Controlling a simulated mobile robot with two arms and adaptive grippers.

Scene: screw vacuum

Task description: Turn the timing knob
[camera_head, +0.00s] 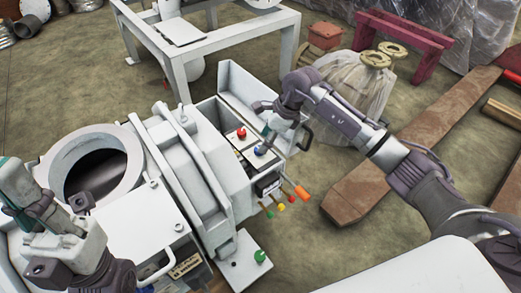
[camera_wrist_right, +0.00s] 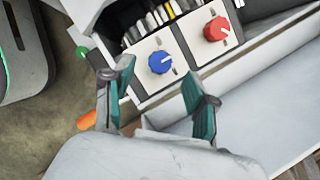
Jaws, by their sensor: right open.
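A blue knob (camera_head: 260,150) and a red knob (camera_head: 241,133) sit on the control box of the machine. Both also show in the right wrist view, the blue knob (camera_wrist_right: 161,62) at the centre and the red knob (camera_wrist_right: 215,28) to its upper right. No readable label shows which is the timing knob. My right gripper (camera_wrist_right: 160,92) is open and empty, its teal-padded fingers spread just short of the blue knob. In the head view, this gripper (camera_head: 266,132) is over the control box, partly hidden by its own wrist. My left arm's end is at the lower left; its finger opening is unclear.
An open box lid or tray (camera_head: 247,92) stands behind the controls. Orange (camera_head: 302,192), yellow and green handles stick out from the machine's front. A round white opening (camera_head: 93,165) is at left. A wooden beam (camera_head: 410,150) lies on the floor at right.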

